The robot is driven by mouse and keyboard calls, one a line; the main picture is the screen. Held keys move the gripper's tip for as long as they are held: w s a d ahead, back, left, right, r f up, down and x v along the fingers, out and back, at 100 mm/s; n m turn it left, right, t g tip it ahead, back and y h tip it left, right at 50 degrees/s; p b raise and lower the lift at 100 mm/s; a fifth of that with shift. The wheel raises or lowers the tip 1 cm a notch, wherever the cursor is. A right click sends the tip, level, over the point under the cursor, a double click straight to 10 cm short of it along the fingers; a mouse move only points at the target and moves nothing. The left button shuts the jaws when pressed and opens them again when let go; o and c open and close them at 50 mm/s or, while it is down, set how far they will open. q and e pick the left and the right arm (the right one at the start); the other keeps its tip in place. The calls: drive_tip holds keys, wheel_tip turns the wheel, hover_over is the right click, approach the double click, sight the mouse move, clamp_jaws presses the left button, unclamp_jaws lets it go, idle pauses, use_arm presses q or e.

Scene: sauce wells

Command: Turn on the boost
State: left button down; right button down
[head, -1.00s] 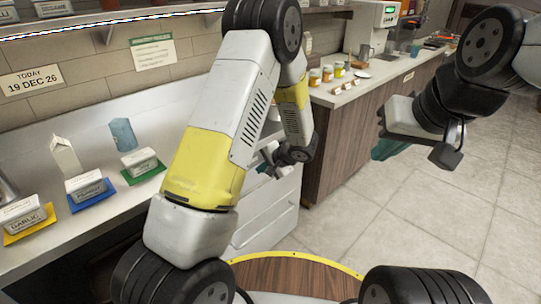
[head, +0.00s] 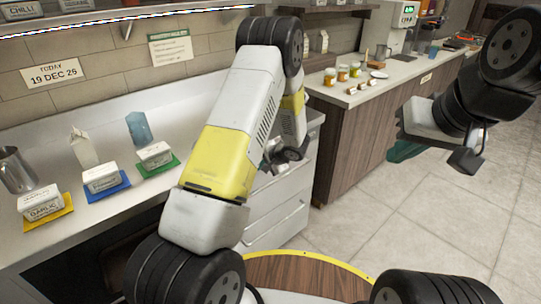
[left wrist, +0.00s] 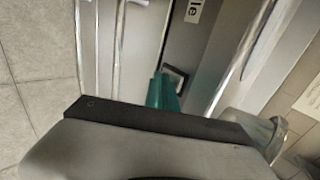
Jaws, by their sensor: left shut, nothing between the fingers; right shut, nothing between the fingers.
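No control marked boost can be made out in these frames. My left gripper (head: 268,160) is at the end of the folded left arm, in front of the white drawer unit, partly hidden by the arm. Its teal fingers (left wrist: 161,91) show in the left wrist view, shut and empty. Close by them there is a small dark square with a pale frame (left wrist: 175,77), which I cannot identify. A label ending in "le" (left wrist: 194,10) is above it. My right gripper (head: 405,150) is shut and empty, held out over the floor at the right.
Labelled tubs, such as the garlic tub (head: 42,204), stand on coloured mats on the left counter, with a steel jug (head: 16,171). A machine with a green display (head: 408,14) stands on the back counter. The tiled floor (head: 380,220) is clear.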

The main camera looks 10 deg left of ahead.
use_arm(q)
drive_tip(key=shift+a+r, duration=0.1)
drive_tip(key=shift+r, duration=0.75)
